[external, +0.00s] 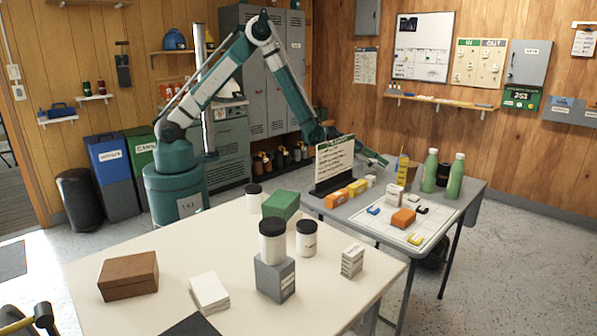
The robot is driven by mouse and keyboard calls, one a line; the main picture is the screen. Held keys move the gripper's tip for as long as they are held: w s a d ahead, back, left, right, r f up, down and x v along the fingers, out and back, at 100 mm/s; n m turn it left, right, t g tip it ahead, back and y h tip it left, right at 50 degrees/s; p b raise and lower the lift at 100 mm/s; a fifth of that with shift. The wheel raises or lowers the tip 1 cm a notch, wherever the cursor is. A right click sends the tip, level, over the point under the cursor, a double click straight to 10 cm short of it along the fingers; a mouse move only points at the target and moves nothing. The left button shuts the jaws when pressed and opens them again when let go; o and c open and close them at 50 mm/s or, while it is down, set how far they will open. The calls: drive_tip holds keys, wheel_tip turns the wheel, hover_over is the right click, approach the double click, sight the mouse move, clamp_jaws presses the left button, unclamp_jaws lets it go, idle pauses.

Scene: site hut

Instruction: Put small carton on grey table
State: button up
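A small white carton with printed sides (352,261) stands upright on the cream table (340,300), near its right corner. Another small pale carton (393,196) stands on the white tray on the grey table. The grey table (345,211) is behind and to the right of the cream one. My gripper (377,159) is above the far side of the grey table, partly hidden behind a sign. It is away from both cartons, and its fingers are too small to read.
On the grey table are the sign (334,163), orange and yellow boxes, green bottles (429,170) and a white tray (392,229) with small items. The cream table holds a grey box (274,278), dark-lidded jars (306,238), a green box (281,204) and a brown box (129,276).

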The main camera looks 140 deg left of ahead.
drive_tip(key=p+v, duration=0.1)
drive_tip(key=v, duration=1)
drive_tip(key=shift+s+p, duration=0.15)
drive_tip(key=shift+p, duration=0.25)
drive_tip(key=shift+r, duration=0.25)
